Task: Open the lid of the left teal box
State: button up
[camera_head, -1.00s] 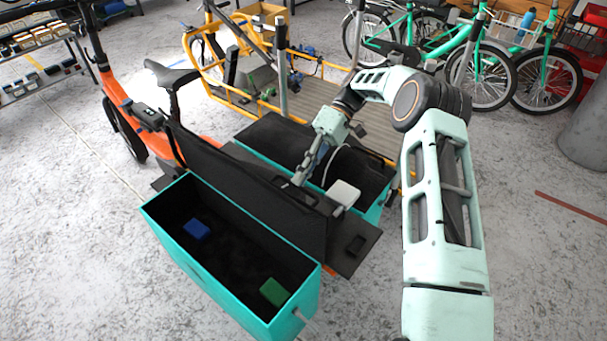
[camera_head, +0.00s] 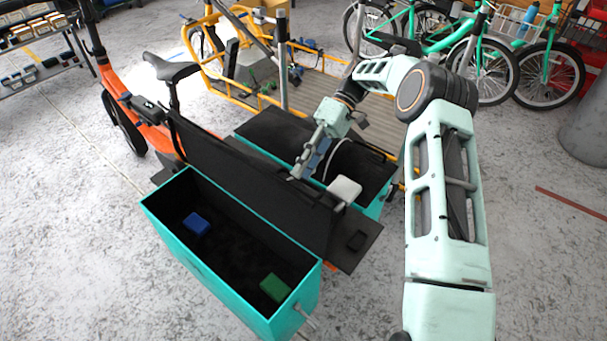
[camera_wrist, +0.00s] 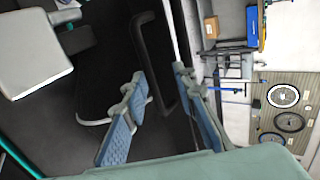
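The left teal box (camera_head: 222,288) is on the near side of the cargo bike. It is open, with a blue block (camera_head: 196,224) and a green block (camera_head: 274,288) inside. Its black lid (camera_head: 248,190) stands up along the box's far edge. My gripper (camera_head: 297,172) is just beyond the lid's upper edge, over the rack. In the wrist view my gripper (camera_wrist: 160,76) has its two blue-padded fingers apart, with a black bar handle (camera_wrist: 146,50) seen between and beyond them. I cannot tell whether they touch the lid.
The second teal box, under a flat black lid (camera_head: 275,130), is on the bike's far side. A pale pad (camera_head: 344,190) is near my gripper. The orange bike frame (camera_head: 110,85) is at left, a yellow cargo bike (camera_head: 215,75) behind. The floor at front left is clear.

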notch_tip(320, 180, up, 8)
jog(key=shift+a+f, duration=0.15)
jog(key=shift+f, duration=0.1)
